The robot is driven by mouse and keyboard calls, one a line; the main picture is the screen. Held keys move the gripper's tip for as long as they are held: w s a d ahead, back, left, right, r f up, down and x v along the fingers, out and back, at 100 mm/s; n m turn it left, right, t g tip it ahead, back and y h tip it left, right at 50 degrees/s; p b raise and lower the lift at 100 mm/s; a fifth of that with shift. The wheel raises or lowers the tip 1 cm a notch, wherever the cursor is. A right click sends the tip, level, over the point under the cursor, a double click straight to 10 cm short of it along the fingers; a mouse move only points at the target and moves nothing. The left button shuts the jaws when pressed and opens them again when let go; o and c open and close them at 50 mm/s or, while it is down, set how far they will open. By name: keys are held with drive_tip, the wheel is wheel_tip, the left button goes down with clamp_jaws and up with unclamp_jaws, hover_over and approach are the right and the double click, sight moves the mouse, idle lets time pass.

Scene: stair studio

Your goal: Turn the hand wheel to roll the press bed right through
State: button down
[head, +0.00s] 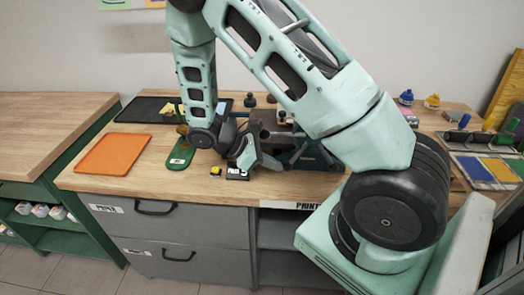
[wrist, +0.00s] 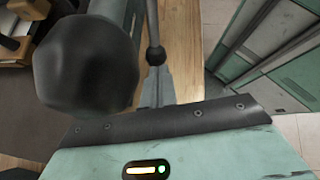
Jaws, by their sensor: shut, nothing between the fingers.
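The press (head: 316,156) stands on the bench, dark and mostly hidden behind my arm. In the wrist view, a large dark rounded knob (wrist: 85,65) is close to the camera. Behind it a thin rod carries a smaller dark ball (wrist: 155,56). They look like spoke ends of the hand wheel; the wheel's hub and full outline are hidden. My gripper (head: 246,158) is low over the bench at the press's left side. It is shut and empty; its fingertips are hard to make out. I cannot tell whether it touches a spoke. The press bed cannot be made out clearly.
A small yellow item (head: 215,171) sits near the front edge. Ink bottles (head: 432,101) and colored sheets (head: 473,173) are at right.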

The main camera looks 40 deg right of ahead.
sight(290, 182)
drive_tip(key=shift+s+d+f+g+h, duration=0.8)
drive_tip(key=shift+s+f+g+h, duration=0.1)
drive_tip(key=shift+f, duration=0.2)
drive_tip(key=shift+s+d+f+g+h+b, duration=0.25)
drive_tip(key=shift+s+d+g+h+b, duration=0.05)
drive_tip(key=shift+s+d+g, duration=0.15)
drive_tip(key=shift+s+d+f, duration=0.3)
drive_tip(key=shift+s+d, duration=0.1)
drive_tip(key=shift+s, duration=0.15)
